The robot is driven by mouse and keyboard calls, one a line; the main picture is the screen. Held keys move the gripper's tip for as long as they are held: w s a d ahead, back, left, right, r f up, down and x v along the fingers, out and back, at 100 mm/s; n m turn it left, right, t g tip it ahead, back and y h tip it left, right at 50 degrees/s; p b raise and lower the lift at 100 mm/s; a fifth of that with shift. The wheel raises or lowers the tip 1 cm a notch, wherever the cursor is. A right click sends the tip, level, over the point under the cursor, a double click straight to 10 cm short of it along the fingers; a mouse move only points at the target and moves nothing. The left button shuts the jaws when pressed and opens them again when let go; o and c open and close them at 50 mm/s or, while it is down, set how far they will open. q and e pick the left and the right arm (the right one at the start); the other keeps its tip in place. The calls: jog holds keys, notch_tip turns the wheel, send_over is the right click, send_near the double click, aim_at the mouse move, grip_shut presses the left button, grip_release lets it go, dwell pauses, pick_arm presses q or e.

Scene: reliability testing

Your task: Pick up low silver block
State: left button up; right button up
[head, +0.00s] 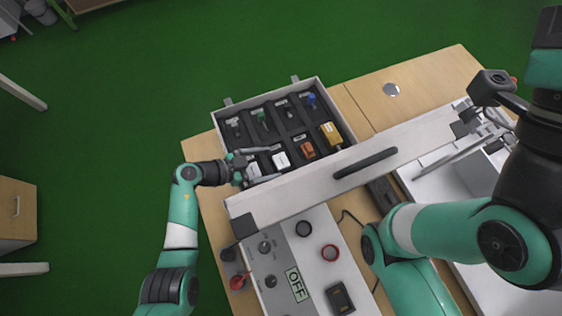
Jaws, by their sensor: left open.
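A black compartment tray (319,83) with a pale rim holds several small pieces. In its near row, a low silver-white block (254,170) sits at the left and another pale block (281,160) sits to its right. I cannot tell for sure which one is the low silver block. My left gripper (277,163) is open over the near-left part of the tray. Its two fingers point right, one on the far side and one on the near side of the pale blocks. Contact cannot be told. My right gripper (480,125) is at the upper right, partly hidden.
Orange (307,150) and yellow (331,132) blocks sit farther right in the tray. A long pale bar with a black handle (365,163) crosses just in front. Nearer is a panel with knobs and an OFF label (297,284). A white bin (440,195) lies right.

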aim_at(278, 162)
pick_arm(q)
jog(key=shift+b+x, duration=0.4)
jog(key=shift+x, duration=0.65)
jog(key=shift+w+d+f, duration=0.1)
jog(key=shift+d+f, duration=0.2)
jog(key=shift+d, duration=0.1)
jog(key=shift+r, duration=0.1)
pick_arm(e)
jog(key=shift+f, duration=0.95)
pick_arm(q)
jog(key=c, duration=1.5)
jog(key=shift+r, duration=0.1)
notch_tip(278, 162, up, 10)
jog(key=p, duration=0.6)
pick_arm(e)
notch_tip(278, 162, up, 6)
jog(key=shift+r, duration=0.25)
